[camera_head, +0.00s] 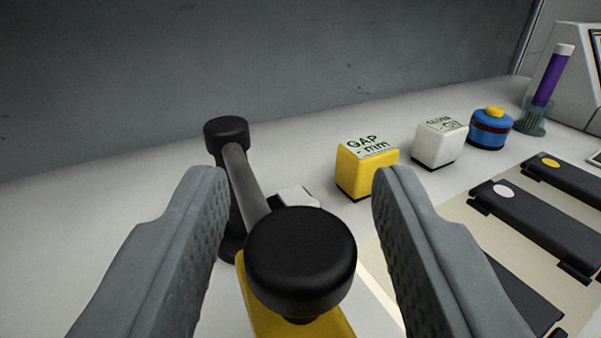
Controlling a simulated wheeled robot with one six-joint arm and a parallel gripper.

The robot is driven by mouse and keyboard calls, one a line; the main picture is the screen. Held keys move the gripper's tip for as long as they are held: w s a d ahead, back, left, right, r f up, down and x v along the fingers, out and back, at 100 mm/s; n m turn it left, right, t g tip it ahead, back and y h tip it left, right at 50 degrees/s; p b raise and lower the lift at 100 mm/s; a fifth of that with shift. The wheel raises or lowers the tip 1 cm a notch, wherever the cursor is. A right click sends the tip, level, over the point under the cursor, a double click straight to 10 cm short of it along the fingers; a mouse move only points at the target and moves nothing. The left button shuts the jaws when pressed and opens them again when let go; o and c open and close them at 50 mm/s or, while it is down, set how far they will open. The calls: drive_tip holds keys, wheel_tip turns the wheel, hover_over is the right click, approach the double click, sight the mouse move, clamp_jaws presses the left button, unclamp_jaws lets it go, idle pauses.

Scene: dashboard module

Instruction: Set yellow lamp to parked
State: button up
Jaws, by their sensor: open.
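My gripper (292,180) is open, its two grey fingers pointing away from the camera. Between the fingers, near the camera, is a black round knob (300,255). A yellow plate or body (290,310) shows below the knob, cut off by the bottom edge. A grey bar (245,180) runs from behind the knob to a black cap (226,130) at the far left. The left finger hides part of this assembly, and no finger visibly closes on it. I cannot tell which part is the lamp, or its setting.
A yellow block marked GAP (367,170), a white block (440,142), a blue button unit with yellow top (491,128) and a purple tube in a holder (547,85) stand rightward. Black bars with yellow (567,177) and white (530,215) ovals lie right. A grey wall (250,60) stands behind.

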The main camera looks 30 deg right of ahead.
clamp_jaws()
drive_tip(key=shift+r, duration=0.1)
drive_tip(key=shift+w+a+r+m+g+h, duration=0.1)
drive_tip(key=shift+a+m+g+h, duration=0.05)
drive_tip(key=shift+a+m+h, duration=0.2)
drive_tip(key=shift+w+a+r+m+g+h, duration=0.15)
drive_tip(key=shift+a+m+h, duration=0.1)
drive_tip(key=shift+a+h, duration=0.2)
drive_tip(key=shift+w+a+f+m+g+h, duration=0.15)
drive_tip(key=shift+a+m+g+h, duration=0.8)
drive_tip(key=shift+h, duration=0.25)
unclamp_jaws()
drive_tip(key=shift+f, duration=0.1)
